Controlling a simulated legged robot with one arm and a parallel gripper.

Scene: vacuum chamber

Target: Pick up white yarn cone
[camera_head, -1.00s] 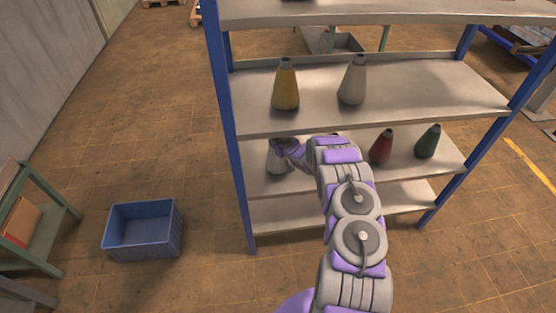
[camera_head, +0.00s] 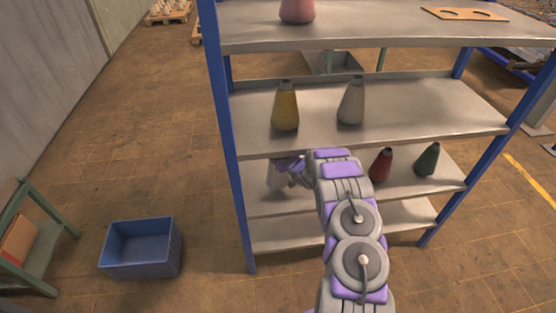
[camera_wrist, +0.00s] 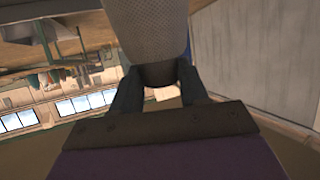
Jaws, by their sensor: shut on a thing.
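The white yarn cone (camera_head: 275,178) is at the left of the third shelf down in the head view, partly hidden by my gripper (camera_head: 288,166). In the wrist view the cone's pale, mesh-textured body (camera_wrist: 150,28) runs up out of the picture, with its darker tip between the fingers. My gripper (camera_wrist: 160,78) is shut on the cone near that tip. I cannot tell whether its base touches the shelf. A similar pale cone (camera_head: 351,103) stands on the shelf above, beside a yellow cone (camera_head: 285,107).
Red (camera_head: 381,165) and green (camera_head: 428,160) cones stand on the third shelf, right of my arm. A pink cone (camera_head: 297,10) is on the top shelf. The shelf above (camera_head: 400,105) overhangs my gripper. A blue crate (camera_head: 140,250) sits on open floor at left.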

